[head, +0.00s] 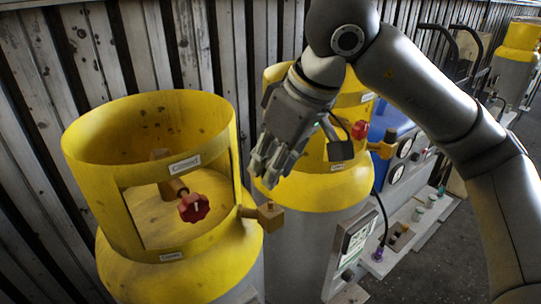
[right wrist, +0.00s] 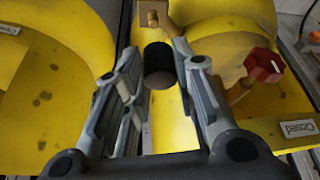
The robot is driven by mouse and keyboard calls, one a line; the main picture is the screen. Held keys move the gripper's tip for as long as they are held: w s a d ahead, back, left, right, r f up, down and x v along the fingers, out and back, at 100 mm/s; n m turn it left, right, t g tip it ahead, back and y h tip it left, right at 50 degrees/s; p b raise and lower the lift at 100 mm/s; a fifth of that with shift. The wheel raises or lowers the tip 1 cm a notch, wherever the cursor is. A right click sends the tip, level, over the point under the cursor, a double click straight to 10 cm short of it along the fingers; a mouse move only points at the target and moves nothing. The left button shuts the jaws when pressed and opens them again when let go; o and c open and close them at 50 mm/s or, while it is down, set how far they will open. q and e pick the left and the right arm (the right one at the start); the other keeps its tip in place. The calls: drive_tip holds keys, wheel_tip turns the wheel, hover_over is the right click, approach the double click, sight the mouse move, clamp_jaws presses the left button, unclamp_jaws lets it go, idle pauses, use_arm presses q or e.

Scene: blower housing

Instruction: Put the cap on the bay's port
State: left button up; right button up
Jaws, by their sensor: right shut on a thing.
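My right gripper (head: 266,168) hangs from above between two yellow-collared cylinders. In the right wrist view its fingers (right wrist: 158,58) are shut on a dark, round cap (right wrist: 160,72). The cap is hidden in the head view. A brass port (head: 270,215) sticks out to the right from the near cylinder's collar, below the gripper in the picture. What looks like the same brass port (right wrist: 153,14) shows beyond the cap in the wrist view, with a visible gap between them. My left gripper is not in view.
The near cylinder's yellow collar (head: 85,140) surrounds a red valve knob (head: 194,207). The second cylinder (head: 335,190) stands close behind, with its own red knob (head: 360,130) and brass outlet (head: 384,147). A grey panel wall (head: 35,100) runs behind.

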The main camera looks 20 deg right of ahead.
sight(273, 204)
wheel_tip(273, 204, down, 3)
drive_tip(key=shift+w+r+b, duration=0.1)
drive_tip(key=shift+b, duration=0.65)
drive_tip(key=shift+w+f, duration=0.15)
drive_tip(key=shift+f, duration=0.15)
drive_tip(key=shift+s+b, duration=0.25)
drive_tip(key=shift+b, duration=0.1)
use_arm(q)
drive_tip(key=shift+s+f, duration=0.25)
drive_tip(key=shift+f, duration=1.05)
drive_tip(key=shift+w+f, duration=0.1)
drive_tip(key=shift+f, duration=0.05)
use_arm(e)
drive_tip(key=shift+w, duration=0.1)
use_arm(q)
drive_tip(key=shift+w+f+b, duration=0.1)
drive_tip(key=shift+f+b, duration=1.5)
drive_tip(key=shift+b, duration=0.15)
use_arm(e)
drive_tip(key=shift+f, duration=1.55)
drive_tip(key=o, duration=0.9)
drive_tip(key=shift+o, duration=0.2)
